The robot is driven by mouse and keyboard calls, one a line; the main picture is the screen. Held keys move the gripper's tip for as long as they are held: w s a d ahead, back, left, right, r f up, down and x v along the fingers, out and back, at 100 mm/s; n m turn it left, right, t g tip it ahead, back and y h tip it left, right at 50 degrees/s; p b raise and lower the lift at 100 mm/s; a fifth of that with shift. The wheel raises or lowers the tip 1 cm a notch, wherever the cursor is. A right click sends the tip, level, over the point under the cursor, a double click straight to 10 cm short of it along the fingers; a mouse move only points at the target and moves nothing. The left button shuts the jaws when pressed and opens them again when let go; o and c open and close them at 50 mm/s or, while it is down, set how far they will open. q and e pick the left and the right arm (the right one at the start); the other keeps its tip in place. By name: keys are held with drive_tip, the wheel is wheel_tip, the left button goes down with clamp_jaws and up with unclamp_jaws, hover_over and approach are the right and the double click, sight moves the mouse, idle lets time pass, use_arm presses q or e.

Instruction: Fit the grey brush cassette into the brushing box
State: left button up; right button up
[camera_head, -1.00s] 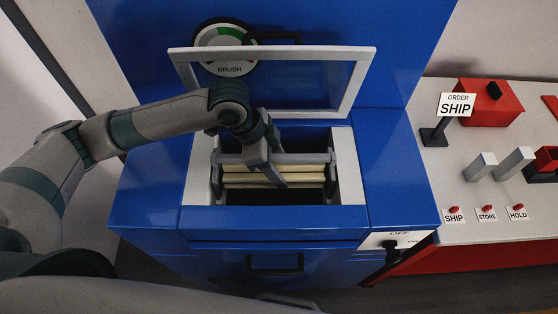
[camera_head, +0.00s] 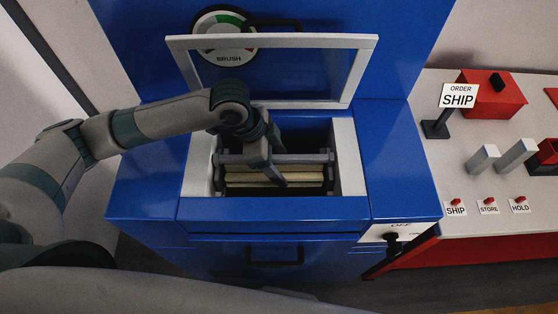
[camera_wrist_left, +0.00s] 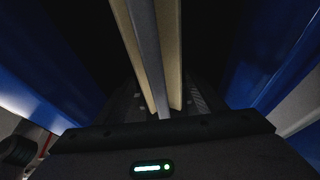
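The grey brush cassette (camera_head: 314,158) has grey rails and cream brush strips. In the head view it lies level across the opening of the blue brushing box (camera_head: 403,160), between pale side walls. How deep it sits is hard to tell. My left gripper (camera_head: 268,172) comes down over its middle-left part and appears shut on it. In the left wrist view the cassette's grey bar (camera_wrist_left: 147,50), flanked by cream strips, runs in between the dark fingers. The fingertips are mostly hidden. My right gripper is not in view.
An OFF switch (camera_head: 391,239) is at the box's front right. A white table (camera_head: 450,180) to the right holds an ORDER SHIP sign (camera_head: 457,96), a red block and labelled buttons.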

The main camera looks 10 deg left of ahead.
use_arm(q)
drive_tip(key=shift+o, duration=1)
drive_tip(key=shift+a+r, duration=0.2)
drive_tip(key=shift+r, duration=0.3)
drive_tip(key=b+v, duration=0.4)
drive_tip(key=v, duration=1.2)
drive_tip(key=shift+r, duration=0.2)
